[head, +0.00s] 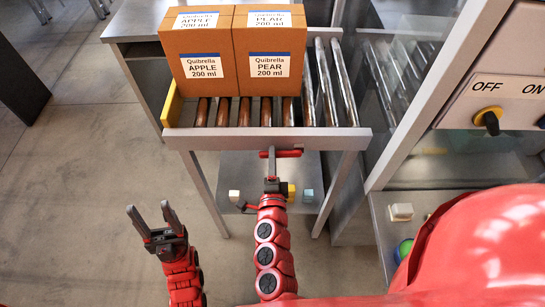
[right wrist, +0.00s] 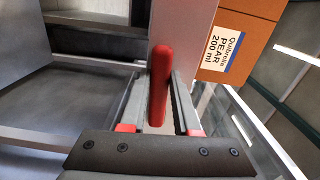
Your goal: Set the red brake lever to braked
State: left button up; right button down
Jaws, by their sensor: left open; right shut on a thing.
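The red brake lever (head: 291,153) sits at the front of the roller conveyor (head: 340,140), just under its front rail, and shows as a short red bar. My right gripper (head: 271,164) reaches up to it from below and is shut on it. In the right wrist view the red lever (right wrist: 160,75) stands between the two grey fingers. Part of the lever is hidden by my gripper. No braked or released marking can be read. My left gripper (head: 148,208) is open and empty above the floor at lower left.
Two cardboard boxes, APPLE (head: 200,67) and PEAR (head: 269,66), stand on the rollers behind the rail, beside a yellow side stop (head: 171,103). At right are a metal-framed machine and an OFF/ON knob (head: 488,118). Open floor lies to the left.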

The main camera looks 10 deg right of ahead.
jog(key=s+d+f+n+b, duration=0.1)
jog(key=d+f+n, duration=0.3)
jog(key=n, duration=0.8)
jog(key=shift+d+f+b, duration=0.15)
jog(key=shift+f+b, duration=0.35)
jog(key=shift+f, duration=0.7)
jog(key=c, duration=0.6)
grip_release()
jog(key=shift+c, duration=0.2)
jog(key=shift+s, duration=0.1)
